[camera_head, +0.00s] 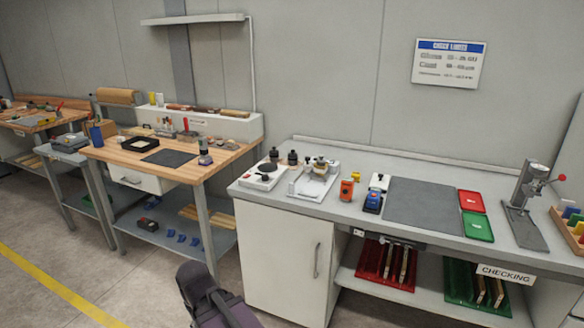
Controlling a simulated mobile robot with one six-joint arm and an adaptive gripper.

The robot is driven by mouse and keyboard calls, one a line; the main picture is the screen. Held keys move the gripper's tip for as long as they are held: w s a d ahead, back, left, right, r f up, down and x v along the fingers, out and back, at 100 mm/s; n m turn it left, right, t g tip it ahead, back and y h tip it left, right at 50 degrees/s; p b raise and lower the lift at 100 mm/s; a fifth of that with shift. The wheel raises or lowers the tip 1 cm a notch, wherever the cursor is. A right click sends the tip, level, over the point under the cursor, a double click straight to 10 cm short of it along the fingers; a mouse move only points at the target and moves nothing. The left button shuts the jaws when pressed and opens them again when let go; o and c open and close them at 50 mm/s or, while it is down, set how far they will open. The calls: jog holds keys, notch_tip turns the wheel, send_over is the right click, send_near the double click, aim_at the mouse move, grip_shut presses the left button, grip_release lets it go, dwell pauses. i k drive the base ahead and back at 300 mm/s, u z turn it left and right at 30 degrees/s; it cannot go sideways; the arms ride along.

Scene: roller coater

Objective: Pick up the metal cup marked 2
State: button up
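I cannot pick out a metal cup marked 2 in this view; any mark that small is unreadable from here. Small metallic items sit around a white weighing device (314,182) on the checking bench, but I cannot tell whether one is a cup. A dark part of my arm shows at the bottom edge, in front of the white cabinet. My gripper's fingers are not in view.
The checking bench (340,210) holds a grey mat (422,205), a red tray (471,201), a green tray (478,227) and a lever press (524,205). A wooden workbench (225,158) stands left. Open floor (50,250) lies at lower left.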

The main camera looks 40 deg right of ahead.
aim_at(293, 162)
jog(key=u, duration=0.1)
jog(key=k, duration=0.9)
jog(key=z, duration=1.45)
jog(key=i, duration=1)
jog(key=z, duration=0.05)
